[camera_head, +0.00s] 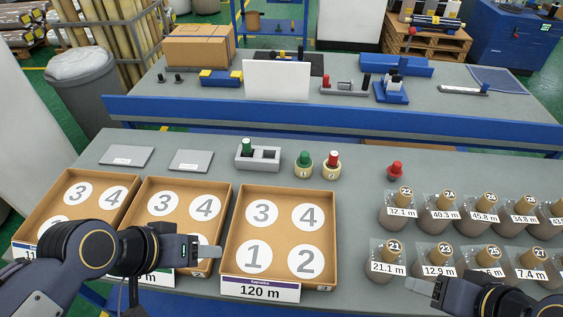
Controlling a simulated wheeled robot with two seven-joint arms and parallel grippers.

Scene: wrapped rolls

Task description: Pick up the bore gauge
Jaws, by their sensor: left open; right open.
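No label names the bore gauge, and I cannot tell for sure which piece it is. Several small handled pieces stand along the middle of the near table. A green-topped piece (246,146) stands in a grey two-slot holder (267,164). A green-handled piece (304,159) and a red-handled piece (332,158) stand in cream round bases. A separate red-topped piece (396,168) with a dark base stands further right. My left gripper (212,252) is open and empty over the middle tray. My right gripper (420,286) is open, low at the right beside the bagged rolls.
Three brown trays with numbered circles (233,215) fill the left front; the right one is labelled 120 m. Bagged rolls with length labels (440,207) crowd the right. Two grey plates (126,155) lie behind the trays. The table is clear between the 120 m tray and the rolls.

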